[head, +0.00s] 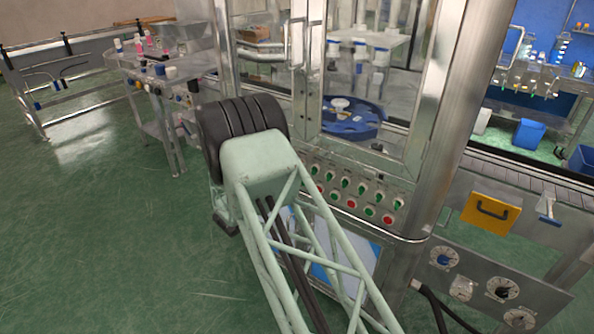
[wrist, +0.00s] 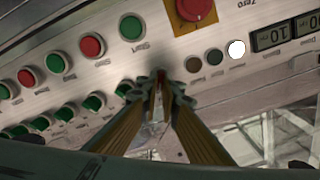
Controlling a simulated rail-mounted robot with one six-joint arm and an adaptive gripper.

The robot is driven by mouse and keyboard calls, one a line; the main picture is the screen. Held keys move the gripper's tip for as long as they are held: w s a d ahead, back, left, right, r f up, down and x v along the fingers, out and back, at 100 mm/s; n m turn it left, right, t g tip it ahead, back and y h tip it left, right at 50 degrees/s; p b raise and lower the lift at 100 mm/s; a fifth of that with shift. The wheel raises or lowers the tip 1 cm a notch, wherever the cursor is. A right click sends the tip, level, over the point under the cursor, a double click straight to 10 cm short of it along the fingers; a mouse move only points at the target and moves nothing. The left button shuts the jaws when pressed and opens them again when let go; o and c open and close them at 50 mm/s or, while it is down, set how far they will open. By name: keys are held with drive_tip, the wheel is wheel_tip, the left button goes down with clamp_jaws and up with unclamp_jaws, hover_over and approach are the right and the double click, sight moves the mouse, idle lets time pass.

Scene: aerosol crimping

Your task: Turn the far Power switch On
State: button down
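The steel control panel (head: 400,187) on the machine front carries a row of green-handled switches and a row of red and green push buttons. In the wrist view the switches run from the left edge to a green switch (wrist: 125,88) beside my gripper (wrist: 160,82). The panel is tilted and upside down in that view, and I cannot read which switch is marked Power. My gripper's two fingers come together at the tips, which appear empty, in front of the panel. I cannot tell whether they touch it. In the head view my arm hides the gripper.
A red knob on a yellow plate (wrist: 181,28), a lit white lamp (wrist: 236,48), two dark lamps and digital displays (wrist: 271,38) lie right of the buttons. The machine's steel post (head: 437,110) stands right of the panel. Green floor (head: 110,240) is free at left.

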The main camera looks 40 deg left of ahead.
idle(0.3)
drive_tip(key=c, duration=2.9)
unclamp_jaws()
drive_tip(key=shift+o, duration=0.2)
drive_tip(key=shift+s, duration=0.15)
drive_tip(key=s, duration=1.1)
drive_tip(key=shift+s+d, duration=0.35)
